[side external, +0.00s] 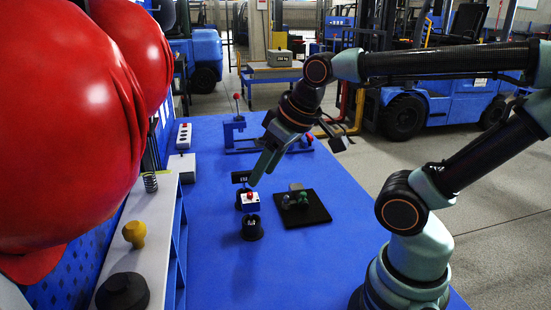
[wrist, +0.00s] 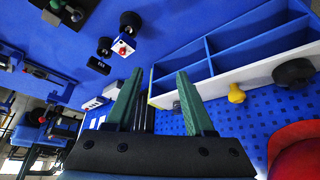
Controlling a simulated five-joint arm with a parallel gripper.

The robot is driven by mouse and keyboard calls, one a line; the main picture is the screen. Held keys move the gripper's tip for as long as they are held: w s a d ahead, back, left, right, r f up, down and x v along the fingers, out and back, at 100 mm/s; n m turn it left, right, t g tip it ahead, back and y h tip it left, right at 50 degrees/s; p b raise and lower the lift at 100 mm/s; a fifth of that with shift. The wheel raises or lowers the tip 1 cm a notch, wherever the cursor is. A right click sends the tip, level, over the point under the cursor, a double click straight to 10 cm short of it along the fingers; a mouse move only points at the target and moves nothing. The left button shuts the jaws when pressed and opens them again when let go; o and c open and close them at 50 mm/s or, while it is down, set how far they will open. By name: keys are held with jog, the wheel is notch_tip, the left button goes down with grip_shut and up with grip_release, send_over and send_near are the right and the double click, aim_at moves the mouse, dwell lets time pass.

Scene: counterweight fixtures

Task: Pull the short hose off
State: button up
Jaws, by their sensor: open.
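My gripper (side external: 254,182) hangs over the blue table, fingers pointing down, near a white box with a red button (side external: 250,200). In the wrist view my gripper (wrist: 158,73) is open, its two green fingers apart with nothing held between the tips. A black plate (side external: 316,212) carries small green and grey fittings (side external: 302,198), to the right of the gripper in the side view. The plate also shows at the top left of the wrist view (wrist: 36,14). I cannot clearly make out a short hose; it may be among these small fittings.
A black cup-like piece (side external: 252,229) stands in front of the button box. A blue fixture (side external: 240,143) stands behind. Large red rounded shapes (side external: 65,120) and a white-topped shelf (side external: 165,215) with a yellow knob (side external: 134,232) line the left. The front table is clear.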

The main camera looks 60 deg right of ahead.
jog(key=w+d+f+g, duration=0.2)
jog(key=w+d+g, duration=0.15)
jog(key=d, duration=0.95)
jog(key=g, duration=0.2)
send_over(303, 193)
notch_tip(303, 193, down, 6)
jog(key=r, duration=0.1)
notch_tip(303, 193, down, 12)
jog(key=shift+f, duration=0.15)
grip_shut()
